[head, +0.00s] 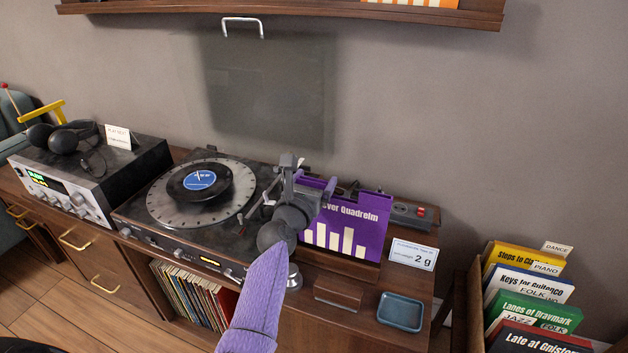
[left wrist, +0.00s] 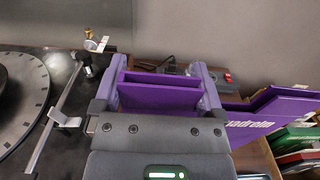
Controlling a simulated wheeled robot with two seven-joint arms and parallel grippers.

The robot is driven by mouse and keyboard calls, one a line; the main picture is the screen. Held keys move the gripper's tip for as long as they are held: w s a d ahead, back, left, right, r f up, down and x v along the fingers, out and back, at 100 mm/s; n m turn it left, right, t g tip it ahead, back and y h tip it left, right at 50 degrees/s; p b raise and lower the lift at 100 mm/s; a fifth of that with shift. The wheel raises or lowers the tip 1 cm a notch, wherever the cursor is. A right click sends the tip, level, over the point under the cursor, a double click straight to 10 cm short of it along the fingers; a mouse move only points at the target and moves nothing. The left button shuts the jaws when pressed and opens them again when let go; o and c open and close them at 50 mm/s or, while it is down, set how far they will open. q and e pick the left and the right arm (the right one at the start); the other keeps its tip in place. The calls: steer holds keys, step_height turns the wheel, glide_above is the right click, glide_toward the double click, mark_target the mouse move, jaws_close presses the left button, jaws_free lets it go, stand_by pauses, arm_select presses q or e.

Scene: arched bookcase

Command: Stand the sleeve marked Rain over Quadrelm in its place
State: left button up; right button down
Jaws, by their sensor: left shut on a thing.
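The purple sleeve (head: 352,238) shows "over Quadrelm" in white letters and pale bars; the start of its title is hidden behind my gripper. My left gripper (head: 308,188) is shut on the sleeve's upper left part. In the left wrist view, a purple part of the sleeve (left wrist: 158,95) is between the two fingers, and its lettered face (left wrist: 262,112) reaches off to the right. The sleeve is roughly upright at a wooden ledge (head: 322,262) right of the turntable; I cannot tell whether it rests there. My right gripper is in neither view.
The turntable (head: 160,222) with a blue-labelled record (head: 200,181) is close left of the sleeve. A "2 g" card (head: 412,254), a blue tray (head: 401,312) and a brown box (head: 339,293) are near it. Labelled sleeves (head: 535,312) fill a crate at right. A shelf (head: 300,12) is above.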

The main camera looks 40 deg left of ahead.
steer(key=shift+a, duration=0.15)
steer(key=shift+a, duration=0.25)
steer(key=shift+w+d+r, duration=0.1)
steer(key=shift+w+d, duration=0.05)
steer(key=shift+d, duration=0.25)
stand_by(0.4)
